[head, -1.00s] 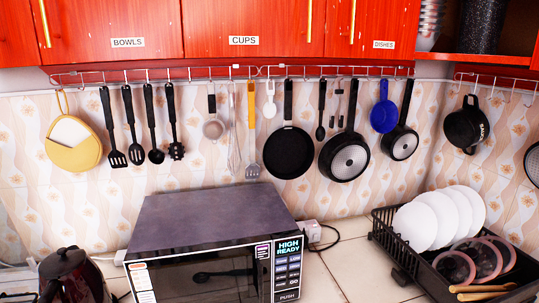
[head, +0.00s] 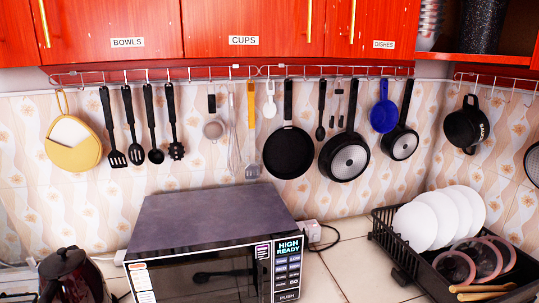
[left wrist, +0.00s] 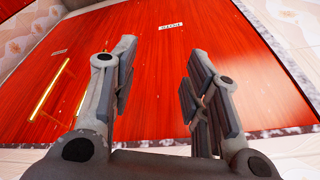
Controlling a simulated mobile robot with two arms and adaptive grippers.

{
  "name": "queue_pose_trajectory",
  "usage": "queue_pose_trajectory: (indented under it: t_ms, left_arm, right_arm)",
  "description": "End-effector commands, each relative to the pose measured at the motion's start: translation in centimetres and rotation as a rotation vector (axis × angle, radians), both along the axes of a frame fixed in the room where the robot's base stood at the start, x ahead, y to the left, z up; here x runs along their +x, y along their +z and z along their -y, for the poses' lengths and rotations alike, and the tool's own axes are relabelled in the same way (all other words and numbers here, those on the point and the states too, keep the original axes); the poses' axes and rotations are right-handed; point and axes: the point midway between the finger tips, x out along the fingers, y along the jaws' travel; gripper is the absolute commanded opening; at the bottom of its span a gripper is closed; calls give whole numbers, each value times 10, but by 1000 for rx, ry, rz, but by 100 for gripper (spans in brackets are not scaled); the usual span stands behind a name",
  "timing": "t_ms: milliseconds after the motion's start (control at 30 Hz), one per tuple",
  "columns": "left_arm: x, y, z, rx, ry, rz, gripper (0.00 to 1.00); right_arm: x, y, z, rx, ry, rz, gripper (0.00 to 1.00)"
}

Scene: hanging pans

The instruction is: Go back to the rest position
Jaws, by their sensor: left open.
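My left gripper (left wrist: 160,95) shows in the left wrist view with its two fingers spread apart and nothing between them. Beyond it are the red cabinet fronts (left wrist: 150,60). Neither gripper shows in the head view. In the head view several pans and utensils hang from the wire rail (head: 210,72), among them a black pan (head: 288,153), a pan with a grey base (head: 344,157), a smaller one beside it (head: 400,144) and a blue pan (head: 384,116).
A microwave (head: 210,222) stands on the counter, with a dark kettle (head: 70,275) at its left. A black dish rack (head: 398,262) with white plates (head: 416,226) is at the right. Red cabinets (head: 250,20) overhang the rail. Some counter between microwave and rack is bare.

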Motion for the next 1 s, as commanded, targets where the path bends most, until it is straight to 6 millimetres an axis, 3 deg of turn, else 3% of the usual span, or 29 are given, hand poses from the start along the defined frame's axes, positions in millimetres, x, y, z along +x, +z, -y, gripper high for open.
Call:
queue_pose_trajectory:
  t_ms: [33,200,500,733,900,1000]
  left_arm:
    - [-5,-21,0,2,-1,-14,43]
    - [-24,-84,-3,4,-6,-42,43]
    - [-83,-178,-12,10,-17,-90,43]
    - [-143,-228,-23,15,-24,-126,43]
    - [-178,-247,-30,18,-30,-142,43]
    - [-189,-251,-32,20,-32,-146,43]
  right_arm:
    - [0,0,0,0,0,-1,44]
    - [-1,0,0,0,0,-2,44]
    - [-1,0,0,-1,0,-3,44]
    - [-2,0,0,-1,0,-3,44]
    - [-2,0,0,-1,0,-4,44]
    - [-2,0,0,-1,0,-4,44]
